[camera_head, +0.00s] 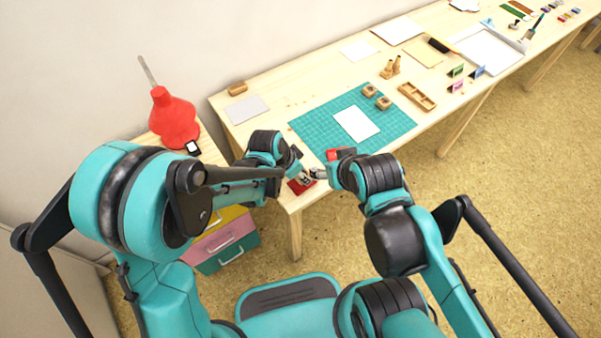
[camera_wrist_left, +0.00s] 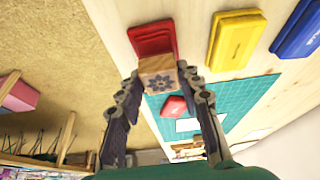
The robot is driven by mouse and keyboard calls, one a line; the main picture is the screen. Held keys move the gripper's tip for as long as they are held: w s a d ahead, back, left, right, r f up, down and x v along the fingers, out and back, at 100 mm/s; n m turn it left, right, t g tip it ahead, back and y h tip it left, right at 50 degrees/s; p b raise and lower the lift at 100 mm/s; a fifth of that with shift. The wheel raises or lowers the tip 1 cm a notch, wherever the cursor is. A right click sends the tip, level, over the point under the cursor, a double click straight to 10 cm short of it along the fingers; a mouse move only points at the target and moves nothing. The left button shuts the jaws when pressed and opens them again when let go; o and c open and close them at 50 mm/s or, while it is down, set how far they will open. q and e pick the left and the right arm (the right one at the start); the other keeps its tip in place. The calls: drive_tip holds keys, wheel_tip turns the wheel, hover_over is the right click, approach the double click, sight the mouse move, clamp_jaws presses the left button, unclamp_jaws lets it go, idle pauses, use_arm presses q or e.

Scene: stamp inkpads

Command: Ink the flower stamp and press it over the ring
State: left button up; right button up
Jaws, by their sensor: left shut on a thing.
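My left gripper (camera_wrist_left: 160,88) is shut on the flower stamp (camera_wrist_left: 158,75), a wooden block with a dark flower mark. In the left wrist view the stamp appears beside the red inkpad (camera_wrist_left: 152,39); I cannot tell whether they touch. The head view shows my left gripper (camera_head: 306,178) over the red inkpad (camera_head: 299,188) at the table's near corner.
Yellow (camera_wrist_left: 236,39) and blue (camera_wrist_left: 300,28) inkpads lie beside the red one. A red object (camera_head: 338,153) lies near my right gripper. Small wooden blocks (camera_head: 383,103) and a wooden tray (camera_head: 417,95) stand farther right.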

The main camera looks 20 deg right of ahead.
use_arm(q)
drive_tip(key=shift+f+b, duration=0.6)
drive_tip(key=shift+b, duration=0.05)
idle(1.6)
drive_tip(key=shift+r, duration=0.15)
drive_tip(key=shift+r+p, duration=0.4)
drive_tip(key=shift+r, duration=0.1)
drive_tip(key=shift+r+p, duration=2)
drive_tip(key=shift+r, duration=0.75)
